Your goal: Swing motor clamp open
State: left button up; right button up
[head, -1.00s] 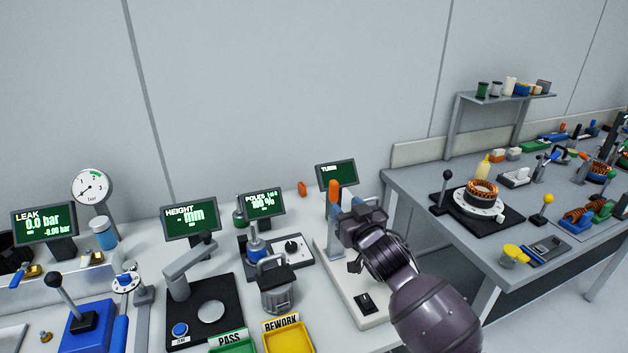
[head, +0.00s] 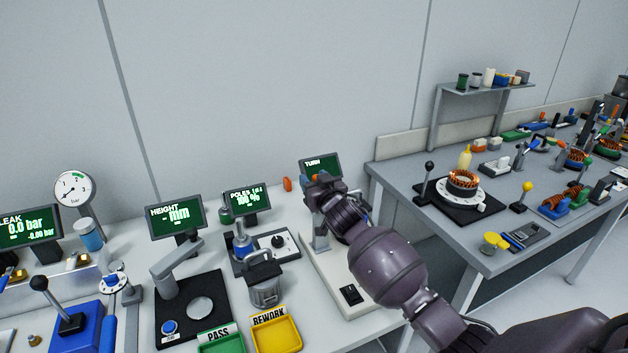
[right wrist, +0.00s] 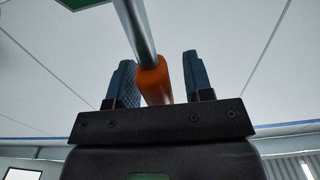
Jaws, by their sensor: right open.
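The motor clamp's orange handle grip (right wrist: 152,80) on a metal rod (right wrist: 134,30) shows in the right wrist view. My right gripper (right wrist: 159,78) is open, with one finger on each side of the orange grip. The left finger looks close to it and a gap shows at the right finger; contact cannot be told. In the head view my right gripper (head: 318,188) is at the clamp stand on the pale base plate (head: 338,268), below the TURN screen (head: 321,166). My gripper and arm hide most of the clamp there. My left gripper is not in view.
A metal housing (head: 264,291) with a black handle stands left of the clamp's base plate. A green PASS tray (head: 222,345) and a yellow REWORK tray (head: 277,331) lie in front. A second grey table (head: 400,182) stands to the right.

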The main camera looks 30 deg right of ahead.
jog(key=shift+c, duration=0.5)
grip_shut()
jog(key=shift+w, duration=0.1)
